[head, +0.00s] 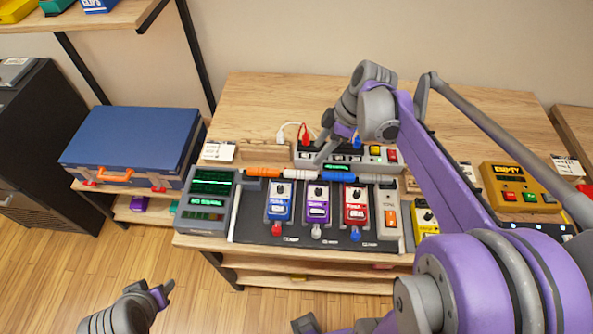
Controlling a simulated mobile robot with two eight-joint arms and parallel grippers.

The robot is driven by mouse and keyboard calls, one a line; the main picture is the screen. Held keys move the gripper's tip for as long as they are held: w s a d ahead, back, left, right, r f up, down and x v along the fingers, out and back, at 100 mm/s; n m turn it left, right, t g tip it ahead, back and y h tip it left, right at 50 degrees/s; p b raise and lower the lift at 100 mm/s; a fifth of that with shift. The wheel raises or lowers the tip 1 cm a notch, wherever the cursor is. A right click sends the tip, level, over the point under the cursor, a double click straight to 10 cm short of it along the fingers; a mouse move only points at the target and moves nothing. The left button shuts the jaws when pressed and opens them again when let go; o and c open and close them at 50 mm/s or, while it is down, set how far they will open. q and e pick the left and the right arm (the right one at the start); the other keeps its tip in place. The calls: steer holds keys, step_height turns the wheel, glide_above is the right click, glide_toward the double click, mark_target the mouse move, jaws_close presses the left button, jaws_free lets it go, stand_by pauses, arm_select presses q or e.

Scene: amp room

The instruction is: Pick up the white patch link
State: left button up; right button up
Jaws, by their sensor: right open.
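A white looped link (282,134) shows at the back of the table, left of the grey switch unit (302,156). Its thin pale cord arches right toward a red plug (305,134). A blue plug (356,142) shows further right, partly behind my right gripper. My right gripper (332,147) is open, reaching down over the switch unit, to the right of the white link and apart from it. Its fingertips partly cover the unit. My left gripper (164,292) is low at the left, over the floor, away from the table; its jaw gap is unclear.
A pedalboard (255,229) holds blue, purple and red pedals, with orange and white connectors behind them. A green-screen box (207,200) stands left. A blue case (132,137) sits on a side shelf. A yellow box (522,187) stands right. The table's back (265,100) is clear.

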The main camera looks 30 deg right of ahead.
mark_target(301, 172)
steer(key=x, duration=0.4)
steer(key=shift+a, duration=0.1)
steer(key=x, duration=0.6)
steer(key=shift+s+a+f, duration=0.1)
steer(key=shift+a+f, duration=0.05)
steer(key=shift+f, duration=0.1)
jaws_close()
